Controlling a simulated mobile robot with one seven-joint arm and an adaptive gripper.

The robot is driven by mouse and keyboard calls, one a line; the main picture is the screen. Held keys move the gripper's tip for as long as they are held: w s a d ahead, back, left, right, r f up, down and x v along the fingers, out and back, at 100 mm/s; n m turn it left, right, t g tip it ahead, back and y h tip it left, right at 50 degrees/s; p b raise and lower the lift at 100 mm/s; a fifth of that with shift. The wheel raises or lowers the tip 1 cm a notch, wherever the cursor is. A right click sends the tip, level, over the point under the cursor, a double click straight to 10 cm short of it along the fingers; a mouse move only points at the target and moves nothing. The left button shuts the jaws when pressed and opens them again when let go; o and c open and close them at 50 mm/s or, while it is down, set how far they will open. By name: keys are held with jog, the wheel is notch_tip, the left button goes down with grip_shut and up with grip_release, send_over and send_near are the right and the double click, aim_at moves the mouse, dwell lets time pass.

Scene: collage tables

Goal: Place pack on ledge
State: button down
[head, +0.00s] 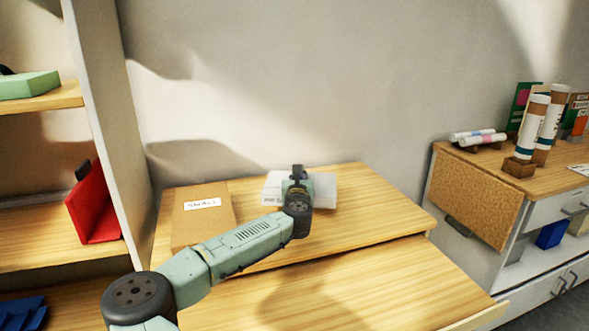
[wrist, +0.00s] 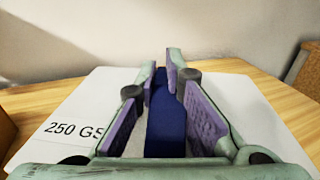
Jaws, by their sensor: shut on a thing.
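My gripper (head: 297,182) is over the back surface of the wooden desk, above a white pack. In the wrist view my gripper (wrist: 173,85) is shut on a narrow dark blue item (wrist: 165,125) that stands between its purple-padded fingers. The white pack (head: 325,189) lies flat on the raised wooden ledge (head: 372,205) at the back of the desk. In the wrist view the pack (wrist: 65,108) fills the area behind and beneath the fingers and shows the print "250 GS". My arm hides part of it. Whether the blue item touches it I cannot tell.
A brown box marked "SMALL" (head: 200,222) sits on the ledge left of the white pack. A shelf with a red folder (head: 93,205) stands at the left. A cabinet (head: 478,200) with rolls stands at the right. The ledge's right part is bare.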

jog(key=shift+f+p, duration=0.45)
jog(key=shift+f, duration=1.7)
jog(key=shift+f, duration=0.1)
jog(key=c, duration=2.1)
grip_release()
jog(key=shift+f, duration=0.2)
jog(key=shift+c, duration=0.2)
jog(key=o, duration=0.5)
jog(key=shift+r, duration=0.1)
jog(key=shift+o, duration=0.2)
